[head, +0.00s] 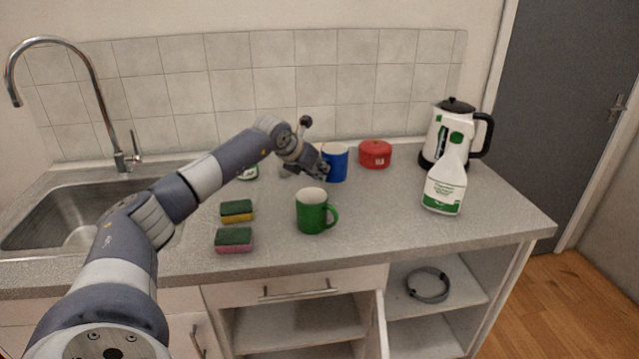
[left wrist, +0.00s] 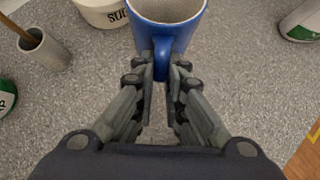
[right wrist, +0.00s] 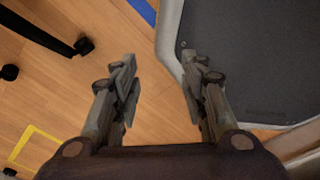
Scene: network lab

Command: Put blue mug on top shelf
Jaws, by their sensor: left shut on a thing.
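The blue mug (head: 336,163) stands upright on the grey counter, behind the green mug, in the head view. My left gripper (head: 322,172) reaches it from the left. In the left wrist view the blue mug (left wrist: 167,25) is straight ahead, and my left gripper (left wrist: 162,80) is shut on its handle. My right gripper (right wrist: 160,75) is open and empty above the wooden floor in the right wrist view. Under the counter (head: 385,235) is an open cabinet with shelves; an upper shelf (head: 450,290) on the right holds a grey ring-like coil (head: 428,285).
A green mug (head: 312,211) stands in front of the blue mug. A red pot (head: 375,154), a kettle (head: 437,135) and a spray bottle (head: 446,180) are to the right. Two sponges (head: 235,240) lie to the left, near the sink (head: 60,225). The front right counter is clear.

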